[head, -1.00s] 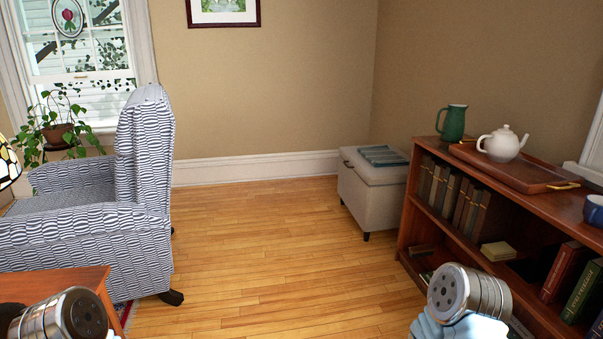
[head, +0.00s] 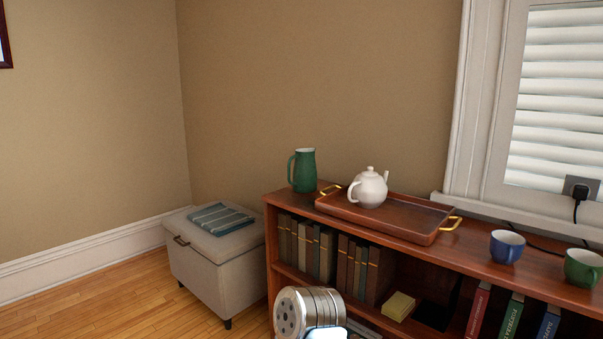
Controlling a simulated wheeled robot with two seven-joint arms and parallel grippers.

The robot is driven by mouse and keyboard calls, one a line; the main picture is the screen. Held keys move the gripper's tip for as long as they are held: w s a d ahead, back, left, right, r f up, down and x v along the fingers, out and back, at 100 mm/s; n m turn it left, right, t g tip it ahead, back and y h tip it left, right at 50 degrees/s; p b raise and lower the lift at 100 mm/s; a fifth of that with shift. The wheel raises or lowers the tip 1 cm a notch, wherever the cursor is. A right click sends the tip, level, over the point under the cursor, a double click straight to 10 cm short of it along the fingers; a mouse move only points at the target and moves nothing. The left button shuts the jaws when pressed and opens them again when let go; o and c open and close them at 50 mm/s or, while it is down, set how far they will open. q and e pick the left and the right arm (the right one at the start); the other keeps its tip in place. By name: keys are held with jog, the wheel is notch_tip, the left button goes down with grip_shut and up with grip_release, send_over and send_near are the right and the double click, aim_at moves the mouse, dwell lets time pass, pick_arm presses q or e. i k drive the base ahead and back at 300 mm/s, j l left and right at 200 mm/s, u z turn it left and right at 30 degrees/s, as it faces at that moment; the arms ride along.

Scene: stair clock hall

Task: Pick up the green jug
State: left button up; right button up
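The green jug (head: 304,171) stands upright at the left end of the wooden bookcase top (head: 288,201), with its handle on the left side. It is just left of a wooden tray and apart from my arms. A silver rounded part of my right arm shows at the bottom middle, in front of the bookcase and well below the jug. No gripper fingers are visible. My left gripper is out of view.
A tray (head: 414,233) with brass handles holds a white teapot (head: 368,188). A blue mug (head: 507,246) and a green mug (head: 583,268) stand to the right. A storage ottoman (head: 212,268) with a folded cloth (head: 220,219) stands left of the bookcase. Floor (head: 110,300) is clear at lower left.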

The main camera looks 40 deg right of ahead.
aim_at(304, 172)
jog(key=i+j+z, duration=0.1)
jog(key=i+z, duration=0.25)
jog(key=z, duration=0.15)
jog(key=i+j+z, duration=0.25)
jog(key=z, duration=0.25)
jog(key=i+j+z, duration=0.3)
jog(key=z, duration=0.2)
jog(key=i+j+z, duration=0.15)
jog(key=j+z, duration=0.35)
